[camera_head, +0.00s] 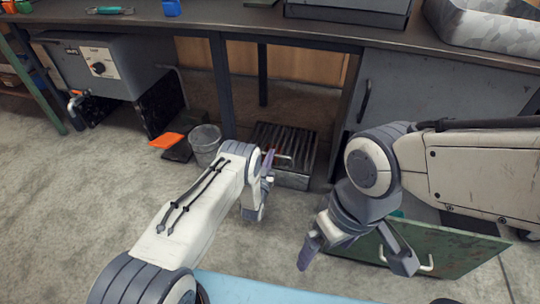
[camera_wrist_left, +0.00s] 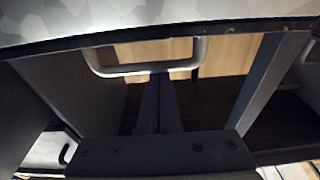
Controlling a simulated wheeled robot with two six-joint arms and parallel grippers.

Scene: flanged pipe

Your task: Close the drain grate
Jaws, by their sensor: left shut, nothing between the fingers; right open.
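The dark slatted drain grate (camera_head: 285,143) is low under the bench in the head view. A light handle (camera_head: 283,156) shows at its front. I cannot tell how far the grate stands open. My left gripper (camera_head: 269,158) is shut and empty, overlapping the grate's front left in the head view. In the left wrist view, its closed fingers (camera_wrist_left: 158,85) point toward a pale U-shaped handle (camera_wrist_left: 130,71) and overlap its bar; contact is unclear. My right gripper (camera_head: 355,257) is open and empty, over the green panel at lower right.
The green panel (camera_head: 462,252) has a white handle (camera_head: 426,264). A grey bucket (camera_head: 204,139) and an orange item (camera_head: 167,140) are left of the grate. Bench legs (camera_head: 222,85) and a grey cabinet (camera_head: 430,85) flank the space. The floor (camera_head: 90,190) at left is clear.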

